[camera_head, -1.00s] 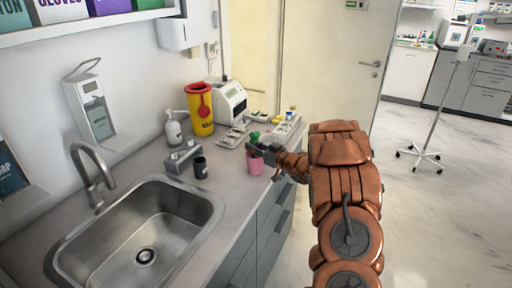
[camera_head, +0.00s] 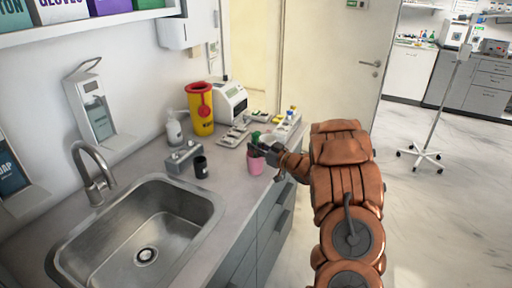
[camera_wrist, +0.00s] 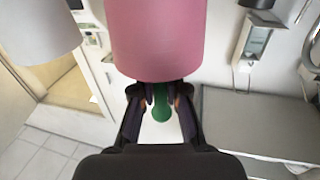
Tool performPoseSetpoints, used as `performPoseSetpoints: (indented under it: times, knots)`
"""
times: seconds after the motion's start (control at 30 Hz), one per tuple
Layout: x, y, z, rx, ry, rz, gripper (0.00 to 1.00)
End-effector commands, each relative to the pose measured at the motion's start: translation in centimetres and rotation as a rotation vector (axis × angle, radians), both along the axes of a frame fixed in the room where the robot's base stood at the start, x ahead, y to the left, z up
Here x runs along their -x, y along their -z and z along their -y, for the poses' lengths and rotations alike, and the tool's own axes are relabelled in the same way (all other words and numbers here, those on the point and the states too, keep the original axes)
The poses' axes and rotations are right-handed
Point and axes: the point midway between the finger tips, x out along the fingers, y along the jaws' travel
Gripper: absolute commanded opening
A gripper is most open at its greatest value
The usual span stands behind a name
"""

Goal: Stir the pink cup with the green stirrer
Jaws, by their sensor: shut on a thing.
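The pink cup (camera_head: 255,163) stands upright on the counter near its front edge, and it fills the upper middle of the wrist view (camera_wrist: 155,40). My gripper (camera_head: 267,150) is at the cup's rim, on its right side. In the wrist view my gripper (camera_wrist: 161,98) has its fingers closed around the green stirrer (camera_wrist: 162,108). The stirrer's green top (camera_head: 255,137) shows just above the cup in the head view. The stirrer's lower end is hidden, so I cannot see how deep it sits in the cup.
A black cup (camera_head: 201,167) and a grey holder (camera_head: 183,158) stand left of the pink cup. A tray with small items (camera_head: 284,128) lies behind it. A yellow bin (camera_head: 200,112) and a white device (camera_head: 230,101) are further back. The sink (camera_head: 205,210) is at the front left.

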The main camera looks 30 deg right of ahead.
Motion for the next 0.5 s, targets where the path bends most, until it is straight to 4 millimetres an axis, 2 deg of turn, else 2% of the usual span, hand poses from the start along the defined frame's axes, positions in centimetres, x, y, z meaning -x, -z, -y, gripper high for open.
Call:
performPoseSetpoints:
  times: [0.23,0.5]
  knots:
    - [0.0,-0.3,0.0,0.0,0.0,0.0,0.0]
    - [0.0,-1.9,0.0,-0.001,0.001,0.0,0.0]
